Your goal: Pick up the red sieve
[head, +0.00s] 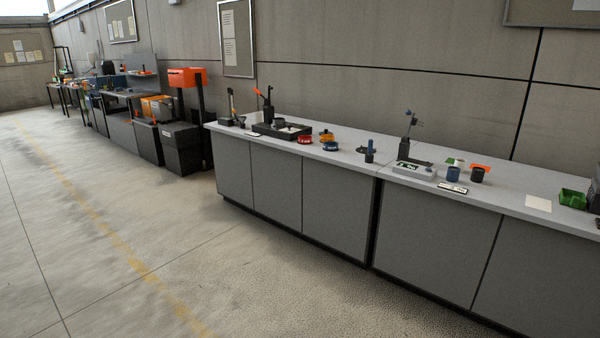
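A small round red sieve (305,140) sits on the light grey counter top, near its front edge, just right of a black tray (282,131). A blue round sieve (330,146) is beside it on the right, and an orange-yellow round one (327,136) is behind the blue one. The red sieve is small in the picture, so its mesh cannot be made out. Neither of my grippers is in the head view.
The long grey counter (470,195) runs along the wall, with cups, a green bin (572,199) and a white sheet (538,204) on its right part. Black boxes (182,148) and an orange machine (186,77) stand past its far end. The concrete floor (130,240) in front is clear.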

